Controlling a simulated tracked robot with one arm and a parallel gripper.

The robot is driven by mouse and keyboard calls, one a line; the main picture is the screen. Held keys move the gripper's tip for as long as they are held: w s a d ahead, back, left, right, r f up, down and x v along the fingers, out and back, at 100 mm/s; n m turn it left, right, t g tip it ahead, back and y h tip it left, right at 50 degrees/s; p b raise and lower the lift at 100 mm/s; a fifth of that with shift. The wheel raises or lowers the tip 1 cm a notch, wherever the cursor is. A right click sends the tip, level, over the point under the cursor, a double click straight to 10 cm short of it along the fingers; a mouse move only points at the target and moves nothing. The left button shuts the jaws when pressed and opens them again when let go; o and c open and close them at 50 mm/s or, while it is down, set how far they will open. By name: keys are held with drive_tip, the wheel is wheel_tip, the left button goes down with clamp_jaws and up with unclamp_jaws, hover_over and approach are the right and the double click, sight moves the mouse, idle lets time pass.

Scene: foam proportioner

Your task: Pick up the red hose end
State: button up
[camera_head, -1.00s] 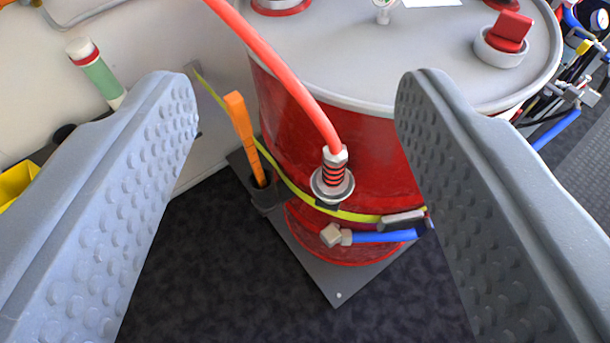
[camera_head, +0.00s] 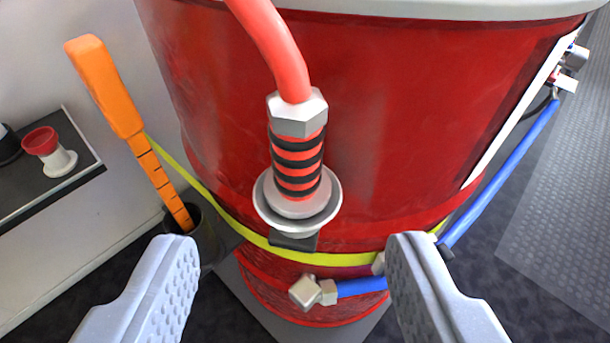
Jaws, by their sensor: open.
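The red hose (camera_head: 272,42) comes down from the top in front of the red drum. Its end (camera_head: 296,155) has a silver hex nut, a black-and-red ribbed section and a round metal flange, and sits upright at a small dark bracket (camera_head: 294,241) on the drum's side. My gripper (camera_head: 288,262) is open and empty. Its two grey fingers stand to the lower left and lower right of the hose end, and neither touches it. In the picture the fingertips sit a little below the flange.
The red drum (camera_head: 410,110) fills the middle behind the hose end. A yellow strap (camera_head: 340,258) runs around it. A blue hose (camera_head: 360,287) with a metal fitting lies low near the right finger. An orange handle (camera_head: 125,105) stands in a dark holder at left, beside a shelf (camera_head: 85,172).

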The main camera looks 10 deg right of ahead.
sight(296, 146)
drive_tip(key=shift+p+x, duration=0.8)
drive_tip(key=shift+p, duration=2.2)
drive_tip(key=x, duration=0.5)
drive_tip(key=shift+w+d+f+b, duration=0.1)
drive_tip(key=shift+w+f+b, duration=0.15)
drive_tip(key=shift+f+b, duration=0.1)
drive_tip(key=shift+x, duration=2.75)
drive_tip(key=shift+r, duration=0.2)
clamp_jaws()
